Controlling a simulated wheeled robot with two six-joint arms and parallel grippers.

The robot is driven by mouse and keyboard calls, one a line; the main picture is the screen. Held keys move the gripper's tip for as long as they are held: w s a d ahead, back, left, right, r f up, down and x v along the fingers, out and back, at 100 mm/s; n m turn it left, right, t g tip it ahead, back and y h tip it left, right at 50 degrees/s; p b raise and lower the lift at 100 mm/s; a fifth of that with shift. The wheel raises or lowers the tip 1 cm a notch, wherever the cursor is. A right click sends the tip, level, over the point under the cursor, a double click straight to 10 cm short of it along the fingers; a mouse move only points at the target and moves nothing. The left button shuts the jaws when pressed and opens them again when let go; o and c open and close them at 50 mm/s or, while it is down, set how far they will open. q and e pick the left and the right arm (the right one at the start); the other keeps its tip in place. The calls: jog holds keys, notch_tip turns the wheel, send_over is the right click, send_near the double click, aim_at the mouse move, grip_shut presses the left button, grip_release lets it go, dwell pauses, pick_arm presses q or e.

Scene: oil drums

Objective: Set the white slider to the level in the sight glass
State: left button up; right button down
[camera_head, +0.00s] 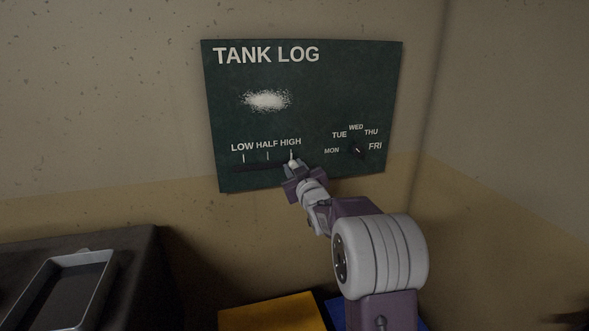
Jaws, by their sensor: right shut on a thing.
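The white slider (293,161) shows as a small pale shape between my right gripper's fingertips, at the right end of a dark slot (258,167). It stands below the HIGH mark on the green TANK LOG board (307,90). My right gripper (297,168) is shut on the slider and partly hides it. The scale above the slot reads LOW, HALF, HIGH with a short tick under each. The sight glass is not in view. My left gripper is not in view.
A day dial (358,150) with MON to FRI sits at the board's lower right. A grey tray (62,290) lies on a dark table (135,265) at lower left. Yellow (272,313) and blue (335,313) surfaces show at the bottom.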

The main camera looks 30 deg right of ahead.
aim_at(244, 167)
dwell(0.4)
jog(key=shift+a+f, duration=0.1)
jog(key=shift+a, duration=0.05)
jog(key=a+b, duration=0.1)
jog(key=a, duration=0.1)
jog(key=w+a+b, duration=0.1)
jog(key=a, duration=0.1)
jog(key=a+b, duration=0.2)
jog(key=shift+w+a, duration=0.1)
jog(key=shift+w, duration=0.2)
jog(key=a+p, duration=0.1)
jog(key=a, duration=0.1)
jog(key=w+a, duration=0.1)
jog(key=a, duration=0.1)
jog(key=a+p, duration=0.1)
jog(key=a, duration=0.1)
jog(key=shift+w+a+r+p, duration=0.3)
jog(key=shift+a+r+p, duration=0.05)
jog(key=shift+a+f, duration=0.2)
jog(key=c, duration=1.1)
grip_release()
